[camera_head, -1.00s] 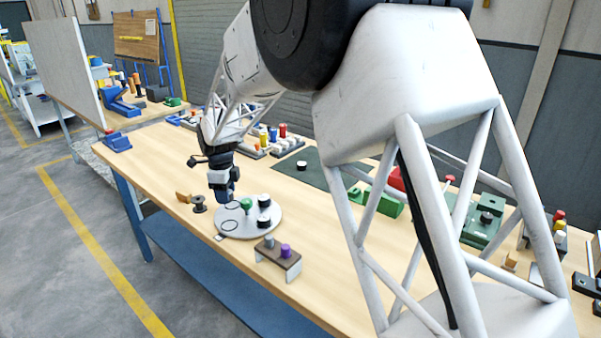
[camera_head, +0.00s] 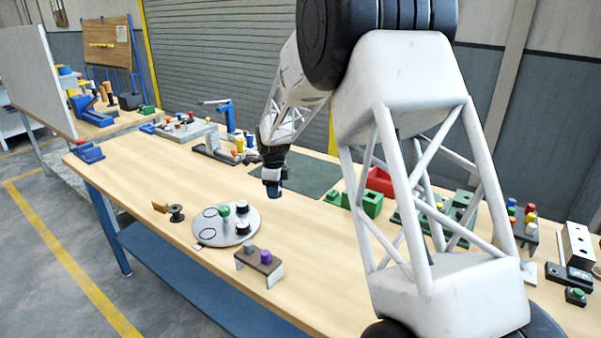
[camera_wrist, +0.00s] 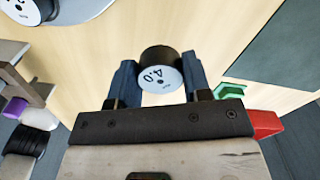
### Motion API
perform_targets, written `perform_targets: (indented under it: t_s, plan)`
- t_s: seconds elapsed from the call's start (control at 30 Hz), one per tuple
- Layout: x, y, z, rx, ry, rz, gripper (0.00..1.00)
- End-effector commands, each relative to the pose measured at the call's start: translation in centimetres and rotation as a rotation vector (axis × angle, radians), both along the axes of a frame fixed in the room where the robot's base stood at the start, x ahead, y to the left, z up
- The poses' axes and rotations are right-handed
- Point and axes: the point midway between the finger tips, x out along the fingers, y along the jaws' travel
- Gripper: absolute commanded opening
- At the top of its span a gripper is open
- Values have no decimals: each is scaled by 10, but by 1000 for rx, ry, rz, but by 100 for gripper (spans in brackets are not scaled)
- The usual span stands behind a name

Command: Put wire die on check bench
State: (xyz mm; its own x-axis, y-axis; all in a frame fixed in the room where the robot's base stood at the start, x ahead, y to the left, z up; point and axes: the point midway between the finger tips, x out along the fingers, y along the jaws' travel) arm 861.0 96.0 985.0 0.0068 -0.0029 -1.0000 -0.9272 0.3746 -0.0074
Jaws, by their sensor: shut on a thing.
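The wire die (camera_wrist: 158,72) is a short black cylinder with a white face marked 4.0. In the wrist view it sits between the two blue fingers of my gripper (camera_wrist: 157,80), which is shut on it. In the head view my gripper (camera_head: 272,190) points down near the left corner of the dark green mat (camera_head: 312,173), and the die is too small to make out there. No label shows which surface is the check bench; a second table (camera_head: 108,127) stands at the far left beyond the wooden workbench (camera_head: 140,175).
A round grey plate (camera_head: 215,222) carries two black white-topped pieces (camera_head: 242,208) and a green knob (camera_head: 225,210). A small stand (camera_head: 250,262) holds a grey and a purple piece. Green blocks (camera_head: 372,203) and a red box (camera_head: 381,181) stand right of my gripper. Wood between plate and mat is clear.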

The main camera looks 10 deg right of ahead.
Motion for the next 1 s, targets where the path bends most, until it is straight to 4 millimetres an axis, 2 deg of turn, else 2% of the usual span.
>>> perform_targets:
  t_s: [0.03,0.2,0.43,0.63,1.0]
  plan:
    - [4,-16,-3,0,0,-13,8]
    - [12,-63,-12,0,2,-46,8]
    - [18,-108,-19,1,1,-77,8]
    - [20,-124,-22,1,2,-88,8]
    - [20,-125,-22,1,2,-88,8]
